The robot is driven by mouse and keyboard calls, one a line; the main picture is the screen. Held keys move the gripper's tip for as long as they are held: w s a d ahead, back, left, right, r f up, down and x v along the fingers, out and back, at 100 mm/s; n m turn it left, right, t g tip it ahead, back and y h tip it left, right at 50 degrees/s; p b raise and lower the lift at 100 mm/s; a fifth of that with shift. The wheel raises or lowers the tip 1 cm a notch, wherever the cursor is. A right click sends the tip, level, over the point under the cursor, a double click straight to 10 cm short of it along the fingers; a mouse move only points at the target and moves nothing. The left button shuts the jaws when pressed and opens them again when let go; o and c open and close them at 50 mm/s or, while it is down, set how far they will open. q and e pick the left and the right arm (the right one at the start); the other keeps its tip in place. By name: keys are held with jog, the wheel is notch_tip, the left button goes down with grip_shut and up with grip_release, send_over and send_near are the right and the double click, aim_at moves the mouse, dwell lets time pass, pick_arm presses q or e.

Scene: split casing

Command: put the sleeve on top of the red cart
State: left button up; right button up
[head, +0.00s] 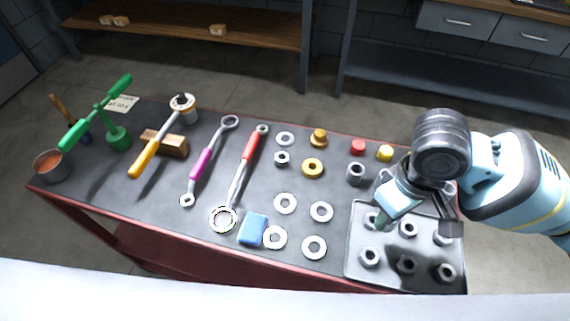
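The red cart (180,226) has a dark top and red edges, and parts and tools are spread over it. A short dark grey hollow cylinder (356,173), which looks like the sleeve, stands upright on the cart top, just beyond the grey tray's far left corner. I cannot be sure that it is the sleeve. My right gripper (418,226) is over the grey tray, to the right of and nearer than the cylinder. Its fingers look spread apart, with nothing visible between them. My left gripper is not in view.
The grey tray (353,245) holds several nuts. The front left top is mostly clear.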

jog(key=a+n, duration=0.2)
jog(key=n, duration=0.2)
jog(key=s+a+n+p, duration=0.1)
jog(key=a+n, duration=0.1)
jog(key=n, duration=0.2)
jog(key=s+a+f+n+p, duration=0.1)
jog(key=a+n, duration=0.1)
jog(key=n, duration=0.2)
jog(key=shift+s+a, duration=0.15)
jog(key=shift+a, duration=0.05)
jog(key=n, duration=0.1)
jog(key=a+n, duration=0.1)
jog(key=s+n+p, duration=0.1)
jog(key=n, duration=0.1)
jog(key=shift+a+f, duration=0.4)
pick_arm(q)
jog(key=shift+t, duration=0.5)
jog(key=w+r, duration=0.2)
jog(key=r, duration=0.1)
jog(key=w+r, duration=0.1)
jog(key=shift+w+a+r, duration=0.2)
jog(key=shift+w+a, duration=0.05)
